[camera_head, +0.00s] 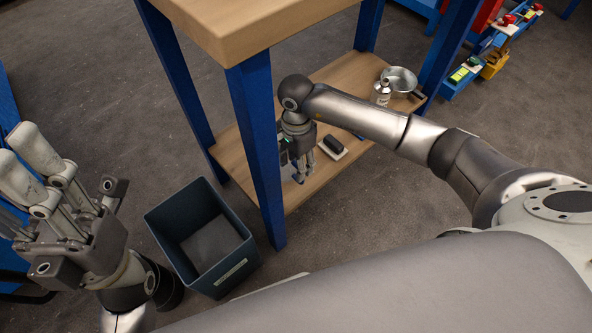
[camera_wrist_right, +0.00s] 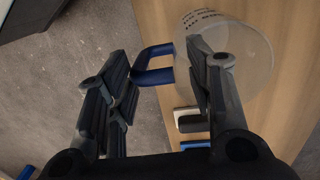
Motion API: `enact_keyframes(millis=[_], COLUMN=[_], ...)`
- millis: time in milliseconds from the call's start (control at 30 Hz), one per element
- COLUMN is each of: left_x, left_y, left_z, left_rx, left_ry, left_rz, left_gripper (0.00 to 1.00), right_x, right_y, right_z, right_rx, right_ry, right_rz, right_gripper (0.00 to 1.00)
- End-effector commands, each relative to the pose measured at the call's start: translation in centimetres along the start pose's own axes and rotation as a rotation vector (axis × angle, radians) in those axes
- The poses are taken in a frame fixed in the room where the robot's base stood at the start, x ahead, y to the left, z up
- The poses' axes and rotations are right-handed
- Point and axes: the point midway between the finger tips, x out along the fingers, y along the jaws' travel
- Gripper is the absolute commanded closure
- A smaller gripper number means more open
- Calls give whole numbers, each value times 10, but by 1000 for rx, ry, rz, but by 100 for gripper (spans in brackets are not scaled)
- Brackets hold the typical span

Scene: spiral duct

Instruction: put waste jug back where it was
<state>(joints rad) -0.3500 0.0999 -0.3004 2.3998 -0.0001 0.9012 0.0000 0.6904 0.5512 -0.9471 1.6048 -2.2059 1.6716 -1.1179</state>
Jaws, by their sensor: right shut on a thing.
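The waste jug (camera_wrist_right: 252,50) is a clear, round vessel with dark lettering and a blue handle (camera_wrist_right: 154,76). In the right wrist view it is over the wooden lower shelf, partly behind a finger. My right gripper (camera_wrist_right: 165,85) is shut on the jug, with the handle between its fingers. In the head view the right gripper (camera_head: 299,172) points down by the lower shelf (camera_head: 225,150), beside the blue table leg. Only a bit of blue shows there and the jug body is hard to make out. My left gripper (camera_head: 25,165) is raised at the left; its opening is unclear.
A dark block on a pale pad (camera_head: 333,146) lies on the shelf beside the right gripper. A metal bowl (camera_head: 400,79) and a small bottle (camera_head: 381,92) stand farther back. A blue table leg (camera_head: 258,150) is close by. A dark bin (camera_head: 205,240) stands on the floor.

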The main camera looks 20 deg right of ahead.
Motion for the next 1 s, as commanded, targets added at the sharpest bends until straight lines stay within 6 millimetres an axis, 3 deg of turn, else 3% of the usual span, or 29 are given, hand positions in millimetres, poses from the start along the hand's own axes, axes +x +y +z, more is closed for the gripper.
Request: enact_keyframes(millis=[33,167,567,600,733,1000], left_x=[-8,-15,-17,-15,-11,-10], left_y=[0,0,0,0,0,0], left_z=[2,4,5,5,4,3], left_rx=[0,0,0,0,1,1], left_ry=[-1,-1,-5,-2,12,13], left_rz=[0,0,1,3,7,7], left_gripper=[62,62,62,62,62,62], right_x=[14,34,39,38,37,37], right_y=[0,-1,-2,-2,-2,-2], right_z=[0,-1,-2,-2,-2,-2], right_rx=[1,0,-1,-1,-1,-1], right_ry=[-3,-2,0,0,-1,-1], right_rz=[4,3,1,1,2,2], right_gripper=[89,89,89,48,32,31])
